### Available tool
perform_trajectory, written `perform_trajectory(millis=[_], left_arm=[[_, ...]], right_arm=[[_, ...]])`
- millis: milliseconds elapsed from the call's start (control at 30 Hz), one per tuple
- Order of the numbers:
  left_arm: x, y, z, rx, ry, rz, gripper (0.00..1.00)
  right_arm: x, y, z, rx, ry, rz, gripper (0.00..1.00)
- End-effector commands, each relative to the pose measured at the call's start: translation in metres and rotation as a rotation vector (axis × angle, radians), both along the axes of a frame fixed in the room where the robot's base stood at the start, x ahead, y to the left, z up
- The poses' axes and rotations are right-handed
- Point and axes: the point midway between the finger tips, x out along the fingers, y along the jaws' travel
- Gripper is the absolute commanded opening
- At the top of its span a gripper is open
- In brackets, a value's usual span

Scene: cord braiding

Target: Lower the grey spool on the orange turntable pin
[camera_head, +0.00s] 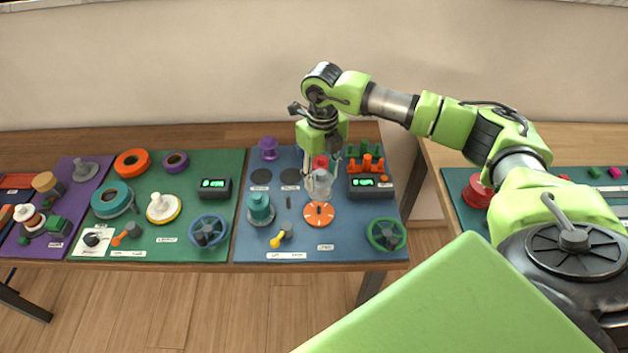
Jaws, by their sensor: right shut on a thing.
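My right gripper (322,172) comes down from above over the blue mat and is shut on a grey spool (320,186). The spool is held upright directly above or just behind the orange turntable (318,217). The spool's lower end overlaps the turntable's back edge in the picture. I cannot tell whether the spool touches the pin. The pin itself is not clearly visible. My left gripper is not in view.
A teal spool (260,207) stands left of the turntable, with a yellow lever (281,238) in front. A red spool (320,161) sits just behind. A green handwheel (386,234) is front right.

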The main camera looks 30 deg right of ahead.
Motion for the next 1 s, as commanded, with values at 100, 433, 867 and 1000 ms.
perform_trajectory(millis=[100,433,867,1000], left_arm=[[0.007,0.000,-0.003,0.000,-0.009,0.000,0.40],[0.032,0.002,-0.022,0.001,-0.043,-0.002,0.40],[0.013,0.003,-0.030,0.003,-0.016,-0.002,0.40],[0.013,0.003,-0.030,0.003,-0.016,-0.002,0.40]], right_arm=[[0.000,-0.001,-0.005,0.000,0.001,-0.002,0.23],[0.000,-0.001,-0.038,-0.001,0.001,-0.001,0.23],[0.000,0.000,-0.050,-0.001,0.001,-0.001,0.23],[0.000,0.000,-0.050,-0.001,0.001,-0.001,0.23]])
